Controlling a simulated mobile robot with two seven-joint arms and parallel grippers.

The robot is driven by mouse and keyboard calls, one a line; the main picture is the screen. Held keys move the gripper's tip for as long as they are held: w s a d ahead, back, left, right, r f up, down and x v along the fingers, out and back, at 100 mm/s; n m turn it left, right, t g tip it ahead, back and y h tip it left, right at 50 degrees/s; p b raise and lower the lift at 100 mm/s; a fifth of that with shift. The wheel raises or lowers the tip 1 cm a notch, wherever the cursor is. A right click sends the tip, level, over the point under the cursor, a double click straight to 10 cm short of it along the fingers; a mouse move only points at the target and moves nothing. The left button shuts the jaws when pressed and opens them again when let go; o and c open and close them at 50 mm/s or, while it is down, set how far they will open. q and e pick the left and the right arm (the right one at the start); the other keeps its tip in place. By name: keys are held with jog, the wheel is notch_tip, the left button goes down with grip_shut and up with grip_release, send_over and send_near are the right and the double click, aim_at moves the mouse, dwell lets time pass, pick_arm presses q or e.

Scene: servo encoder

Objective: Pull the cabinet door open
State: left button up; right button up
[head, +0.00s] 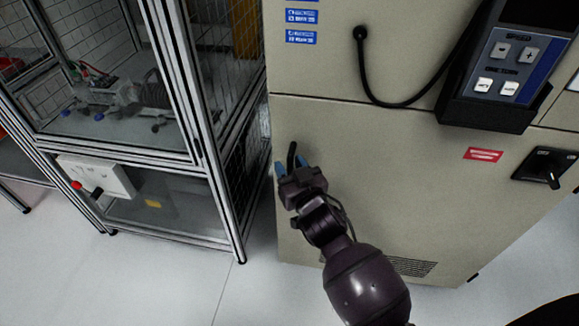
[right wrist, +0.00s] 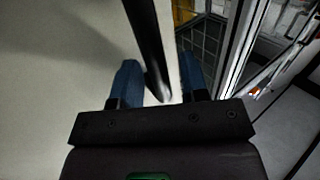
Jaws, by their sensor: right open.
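The beige cabinet door (head: 400,170) is the lower front panel and looks closed. Its black bar handle (head: 291,154) is at the door's left side, mostly hidden by my right gripper (head: 283,166). In the right wrist view, the handle (right wrist: 145,40) comes down from the top edge and ends between the two blue fingertips of the right gripper (right wrist: 160,82). The fingers are apart, one on each side of the handle's end. I cannot tell whether either finger touches it. My left gripper is not in view.
A metal-framed cage (head: 185,100) stands close to the cabinet's left, with a narrow gap between. A control panel (head: 505,65) with a black cable (head: 375,100) hangs on the upper cabinet. A rotary switch (head: 545,168) is at right. The pale floor (head: 150,275) in front is clear.

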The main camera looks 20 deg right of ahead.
jog(key=shift+w, duration=0.1)
grip_shut()
dwell(0.4)
